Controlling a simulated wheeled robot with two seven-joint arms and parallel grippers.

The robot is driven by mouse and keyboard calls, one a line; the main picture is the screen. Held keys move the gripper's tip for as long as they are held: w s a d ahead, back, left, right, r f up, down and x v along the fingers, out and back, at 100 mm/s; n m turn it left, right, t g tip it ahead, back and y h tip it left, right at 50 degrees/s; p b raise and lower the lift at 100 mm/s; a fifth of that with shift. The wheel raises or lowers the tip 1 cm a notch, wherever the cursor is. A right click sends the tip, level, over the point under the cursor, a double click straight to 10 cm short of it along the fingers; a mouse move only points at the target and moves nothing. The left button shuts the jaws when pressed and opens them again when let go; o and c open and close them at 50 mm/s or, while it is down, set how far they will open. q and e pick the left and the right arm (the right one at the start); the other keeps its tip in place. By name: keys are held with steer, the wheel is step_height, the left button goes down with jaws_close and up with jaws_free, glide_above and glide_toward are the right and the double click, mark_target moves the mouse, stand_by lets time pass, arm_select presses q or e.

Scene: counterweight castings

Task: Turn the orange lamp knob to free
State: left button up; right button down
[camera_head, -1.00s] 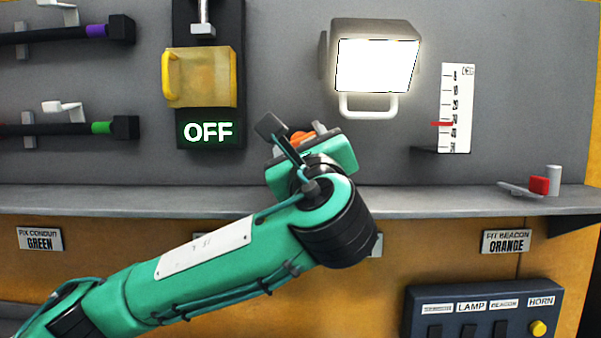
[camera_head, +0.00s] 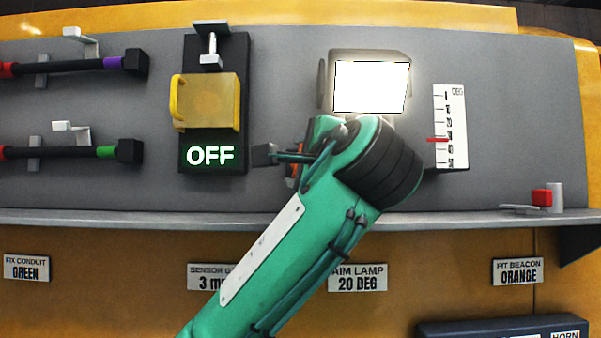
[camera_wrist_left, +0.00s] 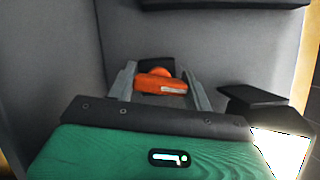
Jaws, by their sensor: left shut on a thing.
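The orange lamp knob (camera_wrist_left: 160,84) sits between the two grey fingers of my left gripper (camera_wrist_left: 161,90) in the left wrist view. The gripper is shut on it. A pale mark shows on the knob's right end. In the head view only a small orange part of the knob (camera_head: 293,167) shows beside my left gripper (camera_head: 300,155); my green wrist hides most of it. The lamp (camera_head: 372,86) is lit white, above and right of the gripper, its lower part covered by my wrist. My right gripper is not in view.
A degree scale (camera_head: 457,115) with a red pointer (camera_head: 437,139) is right of the lamp. A yellow-covered switch panel (camera_head: 210,102) reading OFF is left of my gripper. A shelf edge (camera_head: 120,217) runs below. A red block (camera_head: 541,197) and grey cylinder stand at the right.

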arm_select(q)
steer(key=shift+f+n, duration=0.1)
steer(key=shift+n, duration=0.3)
steer(key=shift+n+g, duration=0.3)
steer(key=shift+b, duration=0.3)
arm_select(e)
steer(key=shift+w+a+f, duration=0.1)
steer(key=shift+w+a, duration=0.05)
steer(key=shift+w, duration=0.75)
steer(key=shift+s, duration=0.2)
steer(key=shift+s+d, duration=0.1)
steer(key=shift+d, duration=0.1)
arm_select(q)
steer(key=o, duration=1)
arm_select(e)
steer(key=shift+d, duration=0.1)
